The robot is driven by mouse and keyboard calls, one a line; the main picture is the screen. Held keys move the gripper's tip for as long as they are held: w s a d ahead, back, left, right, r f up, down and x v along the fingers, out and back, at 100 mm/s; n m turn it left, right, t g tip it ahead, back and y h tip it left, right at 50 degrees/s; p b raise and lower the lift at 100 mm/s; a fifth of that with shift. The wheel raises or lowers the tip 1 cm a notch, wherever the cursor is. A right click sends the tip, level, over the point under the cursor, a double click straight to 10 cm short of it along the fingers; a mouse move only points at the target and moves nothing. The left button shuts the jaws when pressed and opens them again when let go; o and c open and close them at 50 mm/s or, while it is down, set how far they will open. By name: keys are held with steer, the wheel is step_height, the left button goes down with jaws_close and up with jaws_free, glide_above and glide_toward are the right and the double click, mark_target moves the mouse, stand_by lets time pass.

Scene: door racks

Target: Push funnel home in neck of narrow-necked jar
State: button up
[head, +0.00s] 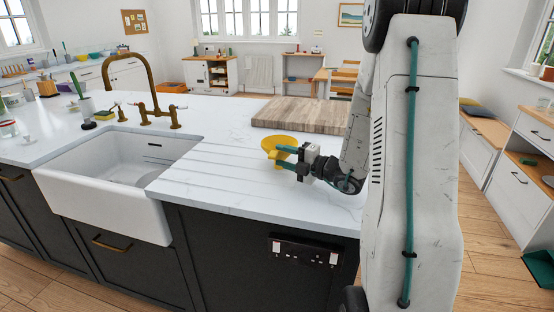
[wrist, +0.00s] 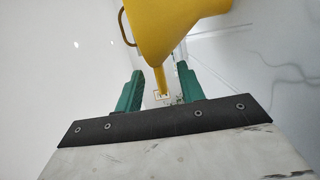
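The yellow funnel (head: 279,144) is upright, wide mouth up, above the counter to the right of the sink. My gripper (head: 283,156) reaches it from the right, with a teal finger on each side of its lower part. In the wrist view the funnel (wrist: 172,28) fills the top, and its narrow end points down between the fingertips of my gripper (wrist: 158,85). I cannot make out a narrow-necked jar under the funnel in either view.
A thick wooden board (head: 300,115) lies on the white counter (head: 225,175) behind my gripper. A white sink (head: 105,200) with a brass tap (head: 140,85) is to the left. Small items, including a clear container (head: 7,128), stand at the far left. The counter's front edge is close.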

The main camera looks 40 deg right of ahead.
mark_target(271, 152)
steer(key=x, duration=0.5)
steer(key=shift+w+a, duration=0.15)
steer(key=shift+w, duration=0.2)
jaws_close()
